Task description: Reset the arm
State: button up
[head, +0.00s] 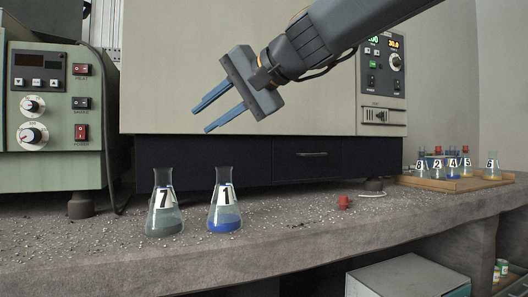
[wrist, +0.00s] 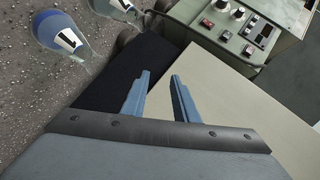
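My gripper (head: 218,108) is raised above the bench in front of the large beige machine, its two blue fingers pointing down and left. The fingers are apart with nothing between them; they also show empty in the wrist view (wrist: 158,83). Flask 7 (head: 164,213), with a greyish content, stands upright on the bench at the left. Flask 1 (head: 225,211), with blue liquid, stands upright just right of it. Both are below my gripper and apart from it. Two flasks also show at the upper left of the wrist view, one of them with blue liquid (wrist: 60,35).
A wooden tray (head: 455,185) at the far right holds several numbered flasks. A small red object (head: 344,202) lies on the concrete bench (head: 290,245). A green control box (head: 52,165) stands at the left. The beige machine (head: 200,60) fills the back.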

jog(key=s+d+f+n+g+h+p, duration=0.1)
jog(key=s+f+n+g+h+p, duration=0.15)
jog(key=s+f, duration=0.95)
jog(key=s+d+f+n+g+h+p, duration=0.3)
jog(key=s+f, duration=0.5)
jog(key=f, duration=0.7)
jog(key=s+d+f+n+g+h+p, duration=0.2)
jog(key=s+d+f+n+h, duration=0.15)
jog(key=s+d+f, duration=0.4)
jog(key=d+r+m+p, duration=0.2)
jog(key=d+r+p, duration=0.4)
jog(key=r+p, duration=0.3)
jog(key=s+d+r+m+h+p, duration=0.1)
jog(key=d+r+p, duration=0.5)
jog(key=p, duration=0.9)
jog(key=s+d+r+m+h+p, duration=0.1)
jog(key=d+r+m+p, duration=0.2)
jog(key=r+p, duration=1)
jog(key=d, duration=0.3)
jog(key=shift+d+m, duration=0.4)
